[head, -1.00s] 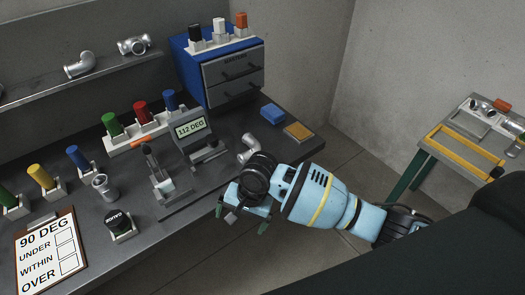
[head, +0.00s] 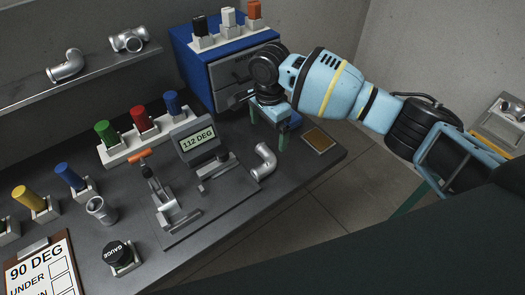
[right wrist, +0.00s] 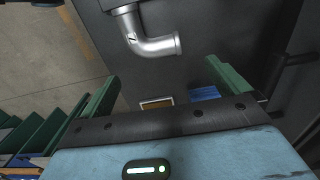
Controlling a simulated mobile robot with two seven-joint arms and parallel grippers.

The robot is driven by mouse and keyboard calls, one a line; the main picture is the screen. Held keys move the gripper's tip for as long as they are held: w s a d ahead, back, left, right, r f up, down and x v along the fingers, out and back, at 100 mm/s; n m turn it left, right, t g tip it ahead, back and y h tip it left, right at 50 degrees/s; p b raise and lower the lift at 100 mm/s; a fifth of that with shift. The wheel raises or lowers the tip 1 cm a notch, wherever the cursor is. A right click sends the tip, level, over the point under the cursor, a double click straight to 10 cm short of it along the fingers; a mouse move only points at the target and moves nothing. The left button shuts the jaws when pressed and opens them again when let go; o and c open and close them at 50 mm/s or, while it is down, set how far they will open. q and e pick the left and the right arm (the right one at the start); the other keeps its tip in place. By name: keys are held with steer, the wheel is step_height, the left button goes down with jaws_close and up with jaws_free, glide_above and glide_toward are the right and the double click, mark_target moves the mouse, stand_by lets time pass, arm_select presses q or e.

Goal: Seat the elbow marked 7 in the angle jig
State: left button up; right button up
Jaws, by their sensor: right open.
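The elbow marked 7 (head: 263,161) is a grey metal bent pipe lying on the bench, right of the angle jig. In the right wrist view the elbow (right wrist: 150,42) shows its dark 7. No elbow is visible in the jig. My right gripper (head: 268,128) is open and empty, behind the elbow and in front of the blue cabinet; its green fingers (right wrist: 165,90) are apart from the elbow. My left gripper is not in view.
The blue cabinet (head: 192,62) stands at the back. Coloured plugs (head: 140,118) stand in a white rack. A silver cup-like part (head: 101,209), a gauge (head: 120,254) and a clipboard (head: 40,266) lie left. A tan-topped tray (head: 319,140) sits at the bench's right end.

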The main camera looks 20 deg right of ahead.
mark_target(267, 155)
steer(key=shift+s, duration=0.25)
steer(key=shift+s+f, duration=0.25)
steer(key=shift+f, duration=0.75)
steer(key=shift+w+f, duration=0.1)
steer(key=shift+f, duration=0.3)
steer(key=f, duration=0.3)
steer(key=f+b, duration=0.1)
steer(key=f, duration=0.1)
steer(key=shift+s+a, duration=0.3)
steer(key=shift+s, duration=0.05)
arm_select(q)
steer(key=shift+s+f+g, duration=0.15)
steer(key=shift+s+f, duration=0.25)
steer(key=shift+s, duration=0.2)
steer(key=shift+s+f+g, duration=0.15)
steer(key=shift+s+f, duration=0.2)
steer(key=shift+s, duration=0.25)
arm_select(e)
steer(key=shift+r, duration=0.1)
steer(key=c, duration=1.1)
